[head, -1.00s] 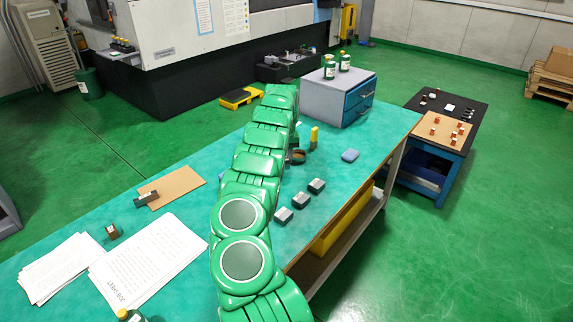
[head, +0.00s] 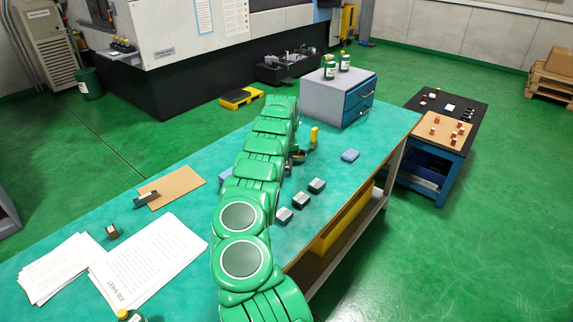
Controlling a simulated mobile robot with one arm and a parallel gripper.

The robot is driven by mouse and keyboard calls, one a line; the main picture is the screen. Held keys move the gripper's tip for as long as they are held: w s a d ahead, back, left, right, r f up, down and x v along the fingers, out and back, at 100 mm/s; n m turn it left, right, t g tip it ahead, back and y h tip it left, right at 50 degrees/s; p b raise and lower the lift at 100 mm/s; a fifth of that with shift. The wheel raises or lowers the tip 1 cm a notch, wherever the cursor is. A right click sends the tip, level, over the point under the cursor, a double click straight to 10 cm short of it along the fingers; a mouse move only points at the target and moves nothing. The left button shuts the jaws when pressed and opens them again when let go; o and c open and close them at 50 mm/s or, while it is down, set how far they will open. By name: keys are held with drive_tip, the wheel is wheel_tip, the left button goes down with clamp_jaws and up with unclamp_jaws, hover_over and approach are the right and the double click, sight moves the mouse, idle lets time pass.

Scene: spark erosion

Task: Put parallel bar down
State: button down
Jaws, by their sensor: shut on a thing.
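My green arm reaches from the bottom centre across the teal workbench (head: 190,225) toward its far part. My gripper is hidden behind the arm, so neither its fingers nor anything in them shows. No parallel bar can be made out for certain. A small dark bar-like piece (head: 147,198) lies at the left edge of a brown board (head: 178,187). Three grey blocks (head: 300,201) stand in a slanting row on the bench, just right of the arm.
A grey cabinet with blue drawers (head: 335,98) carries green bottles at the bench's far end. A yellow-topped item (head: 314,136) and a blue pad (head: 350,155) lie right of the arm. Papers (head: 150,260) cover the near left. Bench around the blue pad is clear.

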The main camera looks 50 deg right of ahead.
drive_tip(key=c, duration=1.1)
unclamp_jaws()
drive_tip(key=shift+o, duration=0.2)
wheel_tip(320, 180, up, 12)
drive_tip(key=shift+r, duration=0.15)
